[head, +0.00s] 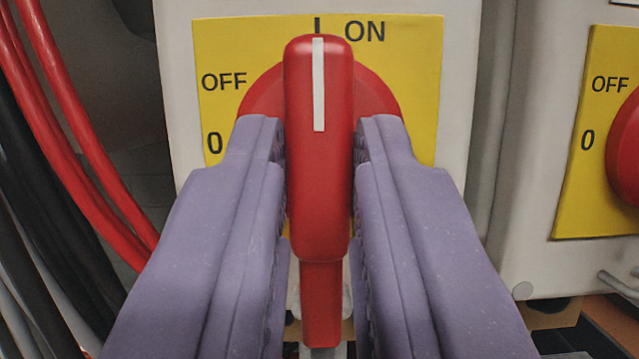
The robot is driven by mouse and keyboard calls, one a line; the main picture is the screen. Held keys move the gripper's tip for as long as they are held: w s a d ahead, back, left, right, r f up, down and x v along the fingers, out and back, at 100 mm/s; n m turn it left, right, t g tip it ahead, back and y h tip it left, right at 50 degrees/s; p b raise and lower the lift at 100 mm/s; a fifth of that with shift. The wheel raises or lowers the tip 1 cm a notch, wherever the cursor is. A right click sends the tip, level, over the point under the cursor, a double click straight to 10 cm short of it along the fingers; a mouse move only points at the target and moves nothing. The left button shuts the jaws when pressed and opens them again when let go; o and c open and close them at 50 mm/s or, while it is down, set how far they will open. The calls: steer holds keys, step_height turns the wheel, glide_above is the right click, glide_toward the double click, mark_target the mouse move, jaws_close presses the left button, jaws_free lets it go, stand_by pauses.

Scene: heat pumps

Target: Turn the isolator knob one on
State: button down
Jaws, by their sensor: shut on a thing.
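The red isolator knob (320,190) stands upright in the middle of the head view, on a yellow plate (225,55) fixed to a white box. The white line on its handle points straight up, at the "I ON" mark. "OFF" and "0" are printed on the plate's left side. My gripper (319,145) has purple fingers, one on each side of the handle, and is shut on it. The fingers hide parts of the round red base and the lower plate.
A second white box (530,150) with a yellow plate and another red knob (625,150) stands at the right, partly out of view. Red cables (75,110) and black cables (40,190) hang at the left, close to my left finger.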

steer(key=c, duration=1)
jaws_free()
steer(key=shift+c, duration=0.2)
steer(key=v, duration=0.7)
steer(key=shift+s+p, duration=0.4)
steer(key=shift+p, duration=0.05)
steer(key=shift+f, duration=0.15)
